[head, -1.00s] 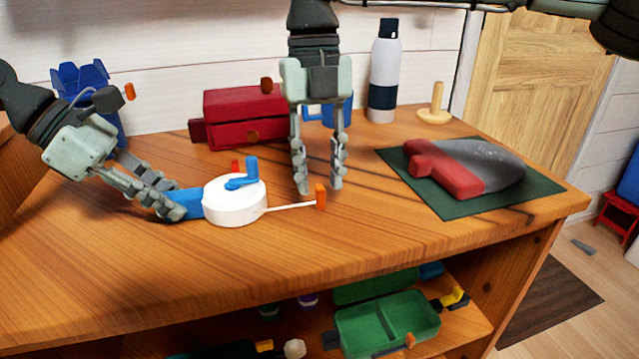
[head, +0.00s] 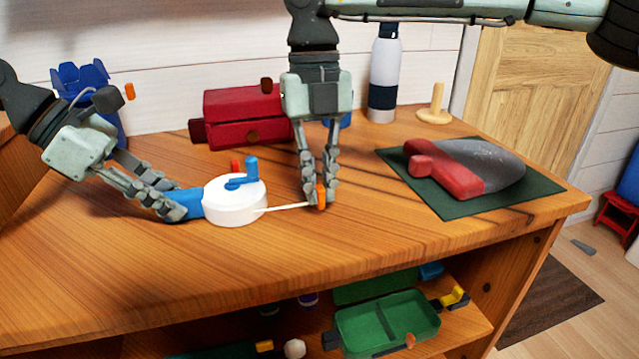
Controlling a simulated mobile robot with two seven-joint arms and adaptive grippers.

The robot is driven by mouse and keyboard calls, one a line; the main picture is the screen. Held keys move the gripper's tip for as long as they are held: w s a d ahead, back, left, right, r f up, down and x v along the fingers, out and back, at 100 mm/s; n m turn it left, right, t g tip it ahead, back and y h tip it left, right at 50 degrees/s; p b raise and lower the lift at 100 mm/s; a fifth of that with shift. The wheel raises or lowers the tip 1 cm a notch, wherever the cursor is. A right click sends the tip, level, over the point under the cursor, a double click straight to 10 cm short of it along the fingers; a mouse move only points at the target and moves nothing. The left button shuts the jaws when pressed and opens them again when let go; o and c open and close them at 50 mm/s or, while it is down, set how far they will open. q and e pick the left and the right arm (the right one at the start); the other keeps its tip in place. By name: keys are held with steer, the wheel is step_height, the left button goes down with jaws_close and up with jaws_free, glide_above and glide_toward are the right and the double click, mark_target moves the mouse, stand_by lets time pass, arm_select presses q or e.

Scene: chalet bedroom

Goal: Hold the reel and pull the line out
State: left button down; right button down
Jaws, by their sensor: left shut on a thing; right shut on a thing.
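The reel is a white drum (head: 235,206) with a blue crank on top and a blue handle (head: 190,203) at its left, resting on the wooden tabletop. My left gripper (head: 178,208) is shut on the blue handle. A short white line (head: 285,208) runs from the drum's right side to an orange tab (head: 321,195). My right gripper (head: 317,198) points down and is shut on the orange tab, its fingers covering part of it. A small red piece shows behind the drum.
A red box (head: 240,118) stands behind, with a white and navy bottle (head: 383,75) and a wooden peg stand (head: 435,105) further right. A red and grey object (head: 480,168) lies on a green mat (head: 550,186). The front tabletop is clear. A green open box (head: 388,322) sits on the shelf below.

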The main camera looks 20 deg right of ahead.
steer(key=shift+d, duration=0.15)
steer(key=shift+d, duration=1.8)
steer(key=c, duration=1.6)
jaws_free()
steer(key=shift+c, duration=0.2)
steer(key=shift+o, duration=0.4)
steer(key=shift+a, duration=0.1)
steer(key=shift+r, duration=0.1)
